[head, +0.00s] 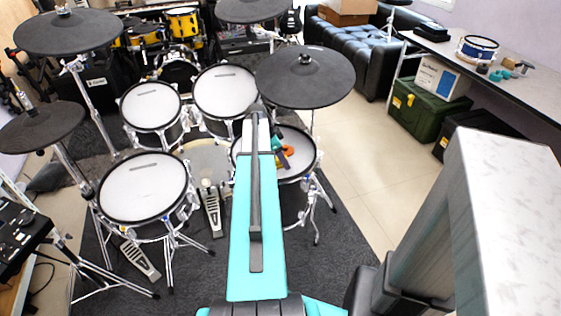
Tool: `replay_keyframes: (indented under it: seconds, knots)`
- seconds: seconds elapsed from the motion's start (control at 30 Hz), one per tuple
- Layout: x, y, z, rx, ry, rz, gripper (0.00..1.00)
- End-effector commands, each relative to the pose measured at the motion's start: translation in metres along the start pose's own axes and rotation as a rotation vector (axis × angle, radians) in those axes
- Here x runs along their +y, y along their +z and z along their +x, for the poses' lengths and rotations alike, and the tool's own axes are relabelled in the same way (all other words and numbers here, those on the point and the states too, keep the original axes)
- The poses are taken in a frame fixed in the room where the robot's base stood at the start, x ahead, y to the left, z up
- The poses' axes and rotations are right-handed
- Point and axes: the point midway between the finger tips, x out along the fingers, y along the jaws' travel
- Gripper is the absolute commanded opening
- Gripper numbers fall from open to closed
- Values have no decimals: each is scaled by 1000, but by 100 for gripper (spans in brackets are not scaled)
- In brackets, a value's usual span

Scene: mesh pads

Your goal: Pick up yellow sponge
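A small yellow patch (283,161), which looks like the yellow sponge, lies on the white head of the right-hand drum (304,167). It is partly hidden by my arm, so its full shape does not show. An orange round thing (288,150) is close beside it. My teal arm reaches forward over this drum and covers the drum's left part. A small teal and dark part (278,143) sticks out at the arm's right side by the orange thing and seems to be my gripper. Its fingers cannot be made out, nor whether they touch anything.
Other drum pads (143,187) and black cymbal pads (306,77) on thin stands surround the arm at left and behind. A desk (480,68) with a blue drum and small items stands at right, above a green crate (428,108). Tiled floor (365,175) is clear at right.

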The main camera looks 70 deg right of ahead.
Motion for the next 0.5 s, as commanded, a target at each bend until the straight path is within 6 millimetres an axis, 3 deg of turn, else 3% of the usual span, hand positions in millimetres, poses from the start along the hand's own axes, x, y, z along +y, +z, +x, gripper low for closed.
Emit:
replay_keyframes:
  seconds: [0.03, 0.3, 0.5]
  knots:
    - [0, 0, 0, 0, 0, 0, 51]
    - [0, 0, 0, 0, 0, 0, 9]
    - [0, 0, 0, 0, 0, 0, 9]
